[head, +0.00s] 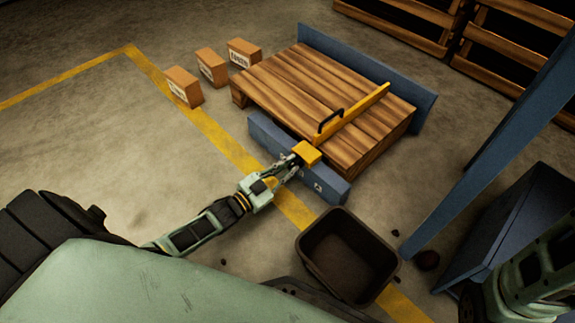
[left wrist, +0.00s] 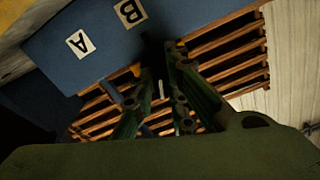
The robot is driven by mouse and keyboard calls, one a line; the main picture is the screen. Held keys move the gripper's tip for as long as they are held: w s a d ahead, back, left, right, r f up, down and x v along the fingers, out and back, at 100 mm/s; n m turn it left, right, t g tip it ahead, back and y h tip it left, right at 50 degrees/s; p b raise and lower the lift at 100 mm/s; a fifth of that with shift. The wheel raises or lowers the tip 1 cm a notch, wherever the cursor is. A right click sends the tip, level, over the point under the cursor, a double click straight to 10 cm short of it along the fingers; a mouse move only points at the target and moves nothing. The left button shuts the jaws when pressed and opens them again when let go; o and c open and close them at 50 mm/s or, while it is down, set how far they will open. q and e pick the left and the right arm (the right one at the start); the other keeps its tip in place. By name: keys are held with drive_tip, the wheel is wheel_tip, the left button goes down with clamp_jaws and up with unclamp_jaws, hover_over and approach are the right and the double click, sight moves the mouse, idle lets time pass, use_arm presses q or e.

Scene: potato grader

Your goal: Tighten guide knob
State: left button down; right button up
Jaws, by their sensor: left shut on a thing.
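The yellow guide bar (head: 352,117) lies across the slatted wooden deck and carries a black handle (head: 329,120). A yellow block (head: 307,152) sits at its near end, by the blue rail. My left gripper (head: 297,161) is at this block, on its near side, shut on the guide knob. The knob is hidden behind the fingers in the head view. In the left wrist view the fingers (left wrist: 160,90) reach toward a dark shape between the tips, too dark to make out clearly. My right arm shows at the lower right; its gripper is out of view.
The blue rail (head: 262,132) bears letter labels, A (left wrist: 80,43) and B (left wrist: 130,12) in the wrist view. A dark open bin (head: 305,250) stands just right of my left arm. Small labelled boxes (head: 211,67) stand behind left. Blue post (head: 480,150) at right.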

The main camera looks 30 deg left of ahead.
use_arm(q)
drive_tip(key=m, duration=0.3)
drive_tip(key=shift+d+m+p, duration=0.1)
drive_tip(key=shift+m+p, duration=0.3)
drive_tip(key=m, duration=0.3)
drive_tip(key=shift+f+m, duration=0.1)
drive_tip(key=shift+m, duration=0.2)
drive_tip(key=m, duration=0.6)
drive_tip(key=shift+f, duration=0.1)
drive_tip(key=shift+m, duration=0.3)
drive_tip(key=c, duration=1.7)
unclamp_jaws()
drive_tip(key=shift+c, duration=0.2)
drive_tip(key=v, duration=1.2)
